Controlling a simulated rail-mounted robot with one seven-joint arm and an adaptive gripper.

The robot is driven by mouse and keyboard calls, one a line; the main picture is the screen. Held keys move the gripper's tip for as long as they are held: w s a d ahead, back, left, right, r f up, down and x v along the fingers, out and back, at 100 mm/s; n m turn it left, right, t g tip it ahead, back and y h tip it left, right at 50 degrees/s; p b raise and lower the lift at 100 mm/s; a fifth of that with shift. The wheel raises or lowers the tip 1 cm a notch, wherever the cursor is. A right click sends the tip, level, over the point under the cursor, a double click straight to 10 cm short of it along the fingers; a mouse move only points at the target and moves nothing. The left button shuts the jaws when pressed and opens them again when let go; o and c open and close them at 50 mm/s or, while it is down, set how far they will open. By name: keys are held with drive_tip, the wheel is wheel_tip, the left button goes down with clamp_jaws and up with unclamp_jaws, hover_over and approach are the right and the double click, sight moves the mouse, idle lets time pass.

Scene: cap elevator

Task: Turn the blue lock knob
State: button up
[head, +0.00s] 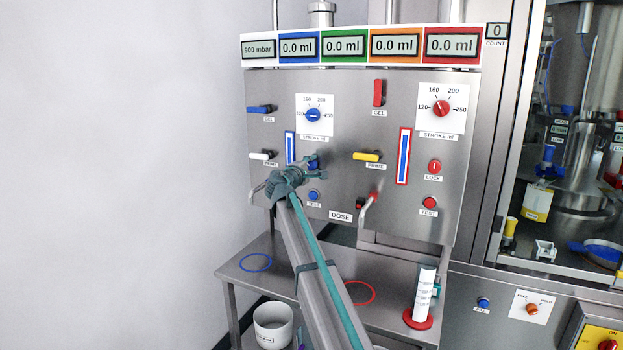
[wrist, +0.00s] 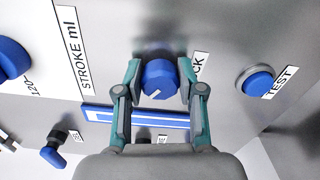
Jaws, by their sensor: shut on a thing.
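The blue lock knob (wrist: 159,80) sits between the two fingertips of my gripper (wrist: 160,72) in the wrist view. It is round with a white mark on its face, and part of the word LOCK shows on the label beside it. The fingers are shut on its sides. In the head view my gripper (head: 300,174) reaches the left half of the steel panel. There the blue lock knob (head: 312,163) is mostly hidden behind my gripper, with only a bit of blue showing.
The blue TEST button (wrist: 257,83) is right of the knob in the wrist view. A blue-framed slot (wrist: 99,115) and the blue stroke dial (wrist: 12,60) are also close. In the head view a red lock knob (head: 435,166) and yellow prime lever (head: 366,156) are farther right.

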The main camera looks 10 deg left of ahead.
drive_tip(key=m+b, duration=0.2)
drive_tip(key=b, duration=0.1)
drive_tip(key=f+m+b, duration=0.1)
drive_tip(key=m+b, duration=0.2)
drive_tip(key=shift+m+b, duration=0.3)
drive_tip(key=shift+b, duration=0.05)
drive_tip(key=m+b, duration=0.2)
drive_tip(key=shift+b, duration=0.4)
drive_tip(key=shift+a+r+m+b, duration=0.1)
drive_tip(key=shift+r+m+b, duration=0.05)
drive_tip(key=shift+m+b, duration=0.65)
drive_tip(key=shift+r+m+b, duration=0.1)
drive_tip(key=shift+m+b, duration=0.45)
drive_tip(key=shift+m, duration=0.35)
drive_tip(key=o, duration=1.1)
drive_tip(key=shift+o, duration=0.2)
